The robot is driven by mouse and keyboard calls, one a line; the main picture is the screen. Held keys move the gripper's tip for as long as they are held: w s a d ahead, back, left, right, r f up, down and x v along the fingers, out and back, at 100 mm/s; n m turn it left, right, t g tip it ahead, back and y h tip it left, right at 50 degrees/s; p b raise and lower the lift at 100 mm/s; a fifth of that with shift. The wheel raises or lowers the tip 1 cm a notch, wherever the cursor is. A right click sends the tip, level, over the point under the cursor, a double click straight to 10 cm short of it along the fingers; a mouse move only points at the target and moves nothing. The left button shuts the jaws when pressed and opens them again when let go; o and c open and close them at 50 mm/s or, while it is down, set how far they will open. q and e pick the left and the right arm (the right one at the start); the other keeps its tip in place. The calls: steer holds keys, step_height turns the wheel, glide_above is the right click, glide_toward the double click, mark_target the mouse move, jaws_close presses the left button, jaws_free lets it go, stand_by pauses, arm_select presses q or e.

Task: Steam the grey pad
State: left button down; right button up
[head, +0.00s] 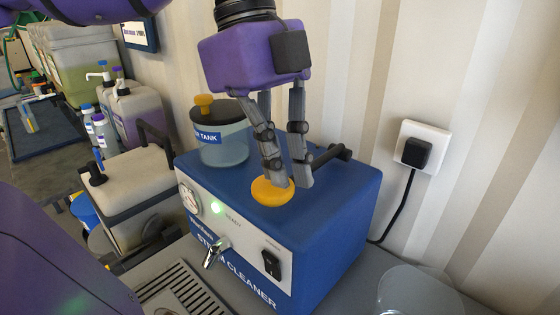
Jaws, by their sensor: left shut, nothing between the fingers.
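The blue steam cleaner (345,215) stands on a grey counter against the wall. I cannot make out a grey pad. My right gripper is not in view.
A drip grate (183,294) lies below the spout. A clear tank (222,143) with an orange knob stands at the machine's back left. A clear container (420,292) is at lower right. A plug (415,152) with a black cable is in the wall. Canisters (135,118) crowd the left.

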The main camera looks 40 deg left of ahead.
mark_target(275, 197)
arm_select(q)
steer(key=shift+s+f, duration=0.15)
steer(key=f, duration=0.1)
steer(key=p, duration=0.1)
steer(key=f, duration=0.1)
steer(key=shift+s+f, duration=0.25)
steer(key=shift+f, duration=0.1)
steer(key=shift+s+f, duration=0.15)
steer(key=shift+f, duration=0.05)
steer(key=shift+s+f, duration=0.1)
steer(key=shift+f, duration=0.05)
stand_by(1.1)
steer(key=shift+a+r, duration=0.15)
steer(key=shift+r, duration=0.3)
steer(key=v, duration=1.1)
steer(key=shift+w+r, duration=0.2)
steer(key=shift+r, duration=0.2)
